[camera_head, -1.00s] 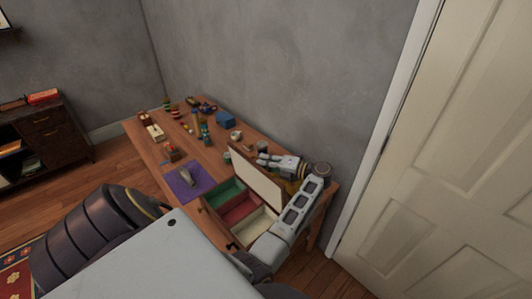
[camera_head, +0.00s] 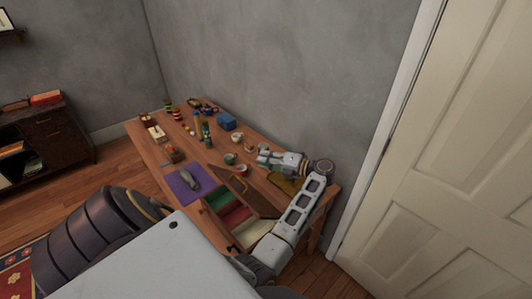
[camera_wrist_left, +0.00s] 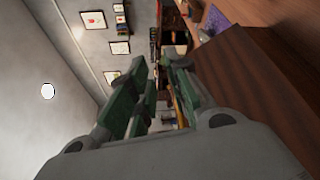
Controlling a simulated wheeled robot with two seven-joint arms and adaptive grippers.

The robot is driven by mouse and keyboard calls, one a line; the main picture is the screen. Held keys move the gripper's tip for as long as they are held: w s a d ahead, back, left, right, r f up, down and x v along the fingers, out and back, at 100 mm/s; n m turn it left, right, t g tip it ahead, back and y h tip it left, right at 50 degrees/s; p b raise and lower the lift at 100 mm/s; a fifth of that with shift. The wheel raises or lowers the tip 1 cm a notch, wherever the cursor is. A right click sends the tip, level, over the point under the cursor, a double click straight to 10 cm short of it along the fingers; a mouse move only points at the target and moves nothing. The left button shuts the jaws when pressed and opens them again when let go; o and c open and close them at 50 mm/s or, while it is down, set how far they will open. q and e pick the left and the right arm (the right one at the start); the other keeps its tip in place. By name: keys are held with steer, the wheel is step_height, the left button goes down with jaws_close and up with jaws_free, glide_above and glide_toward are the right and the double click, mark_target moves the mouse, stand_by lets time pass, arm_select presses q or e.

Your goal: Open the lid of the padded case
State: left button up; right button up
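The padded case (camera_head: 207,226) sits at the near right of the wooden table, with green, red and cream compartments showing. Its lid (camera_head: 258,202) shows a dark brown face and leans low over the back of the compartments, covering part of them. My right gripper is not in view.
A purple cloth (camera_head: 184,186) with a grey object on it lies left of the case. Small cups, a blue box (camera_head: 227,122) and several small items stand further back. The wall (camera_head: 290,70) runs close behind the table; a door (camera_head: 450,170) is at right.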

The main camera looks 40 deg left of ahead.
arm_select(q)
step_height(320, 180, up, 8)
steer(key=shift+f, duration=0.2)
steer(key=shift+o, duration=0.4)
